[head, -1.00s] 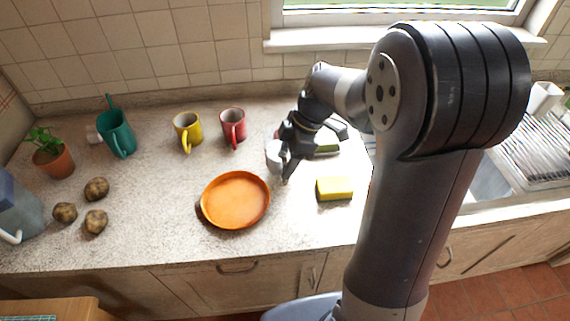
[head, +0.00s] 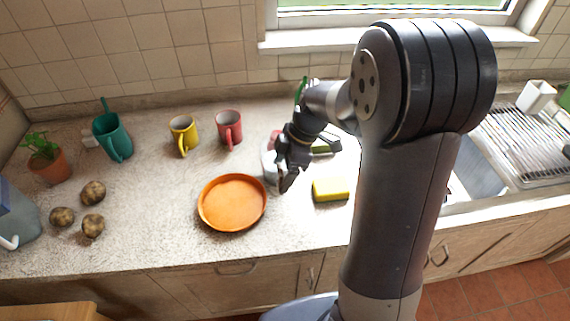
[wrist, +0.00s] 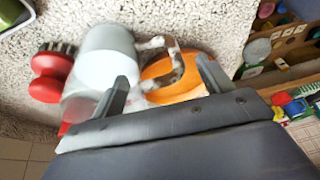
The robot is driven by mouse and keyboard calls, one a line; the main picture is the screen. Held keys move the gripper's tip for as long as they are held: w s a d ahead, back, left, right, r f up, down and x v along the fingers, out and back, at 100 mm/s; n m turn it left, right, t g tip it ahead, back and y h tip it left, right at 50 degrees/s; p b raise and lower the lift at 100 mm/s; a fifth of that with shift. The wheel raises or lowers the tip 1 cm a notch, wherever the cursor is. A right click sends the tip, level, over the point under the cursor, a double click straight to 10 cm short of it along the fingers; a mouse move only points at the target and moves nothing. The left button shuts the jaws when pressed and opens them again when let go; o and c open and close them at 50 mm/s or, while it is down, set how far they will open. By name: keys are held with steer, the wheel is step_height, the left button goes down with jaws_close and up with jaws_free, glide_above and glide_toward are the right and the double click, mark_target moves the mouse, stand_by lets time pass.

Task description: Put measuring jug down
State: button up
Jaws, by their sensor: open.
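The measuring jug is a pale grey-white vessel (wrist: 108,52), filling the left of the wrist view, with its looped handle (wrist: 158,44) on its right side. In the head view only a pale sliver of the jug (head: 268,166) shows, left of my gripper (head: 284,180); the rest is hidden behind it. In the wrist view my gripper (wrist: 165,76) is open, with one finger in front of the jug's body and the other right of the handle. The handle lies between the fingers. I cannot tell whether the jug's base is flat on the counter.
An orange round dish (head: 232,203) lies left of the gripper, a yellow sponge (head: 331,189) to its right. Red (head: 229,128) and yellow (head: 184,134) mugs stand behind. A red-handled brush (wrist: 50,72) is beside the jug. Bare counter lies front left of the dish.

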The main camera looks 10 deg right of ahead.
steer(key=v, duration=1.2)
steer(key=shift+b, duration=0.45)
steer(key=p+x, duration=0.1)
steer(key=x, duration=1.1)
steer(key=shift+a+f, duration=0.1)
steer(key=shift+r+b, duration=0.35)
steer(key=shift+r, duration=2.35)
steer(key=shift+f, duration=0.15)
